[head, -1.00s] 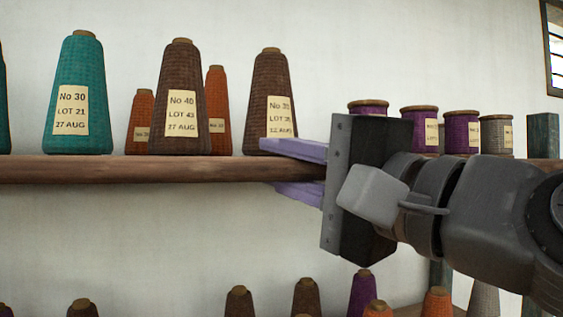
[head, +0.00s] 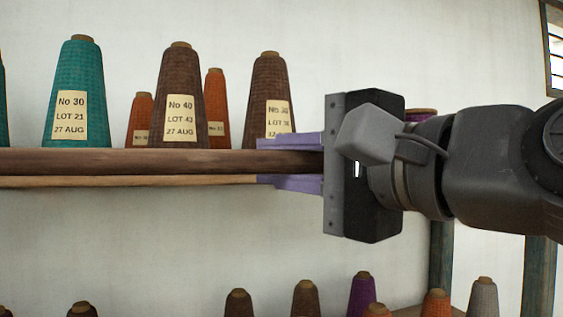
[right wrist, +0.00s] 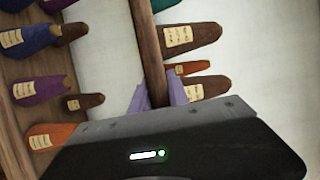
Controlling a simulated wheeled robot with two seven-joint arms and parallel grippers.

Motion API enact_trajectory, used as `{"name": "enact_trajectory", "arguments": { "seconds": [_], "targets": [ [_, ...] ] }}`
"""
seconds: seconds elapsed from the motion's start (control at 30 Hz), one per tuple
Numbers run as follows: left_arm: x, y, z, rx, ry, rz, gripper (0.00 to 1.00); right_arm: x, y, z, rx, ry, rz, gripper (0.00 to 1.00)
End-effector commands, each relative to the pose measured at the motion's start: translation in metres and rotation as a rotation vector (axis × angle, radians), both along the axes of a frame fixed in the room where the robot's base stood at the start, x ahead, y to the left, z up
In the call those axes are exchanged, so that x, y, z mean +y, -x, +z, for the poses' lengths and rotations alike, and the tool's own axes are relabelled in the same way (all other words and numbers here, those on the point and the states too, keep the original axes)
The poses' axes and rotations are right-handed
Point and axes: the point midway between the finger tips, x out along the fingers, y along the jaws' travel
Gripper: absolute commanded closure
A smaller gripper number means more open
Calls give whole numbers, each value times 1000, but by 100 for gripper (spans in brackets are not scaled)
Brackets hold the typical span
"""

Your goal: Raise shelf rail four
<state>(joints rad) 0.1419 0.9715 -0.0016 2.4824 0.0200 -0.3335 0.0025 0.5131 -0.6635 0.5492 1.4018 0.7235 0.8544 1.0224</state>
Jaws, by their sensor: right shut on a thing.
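The dark brown wooden shelf rail (head: 130,162) runs across the front of the upper shelf in the head view, and its right end is between my right gripper's fingers. My right gripper (head: 260,163) is shut on the rail, one purple finger above it and one below. The rail also shows in the right wrist view (right wrist: 149,50), passing between the two fingers (right wrist: 158,97). A lighter wooden strip (head: 130,181) shows just below the rail. My left gripper is not in view.
Yarn cones stand behind the rail: teal (head: 77,85), brown (head: 180,85), another brown (head: 267,85) close to my fingers, and small orange ones (head: 214,100). A lower shelf holds several more cones (head: 305,297). A post (head: 540,270) stands at the right.

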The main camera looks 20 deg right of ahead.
Motion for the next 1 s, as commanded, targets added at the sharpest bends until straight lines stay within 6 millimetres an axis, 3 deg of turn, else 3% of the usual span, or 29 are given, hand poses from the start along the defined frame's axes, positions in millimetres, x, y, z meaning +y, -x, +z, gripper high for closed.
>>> {"name": "enact_trajectory", "arguments": {
  "seconds": [0.5,1.0],
  "targets": [
    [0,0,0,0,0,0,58,5,-10,14,293,32,-2,100],
    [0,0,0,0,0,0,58,0,-6,16,336,19,-1,100]
  ]
}}
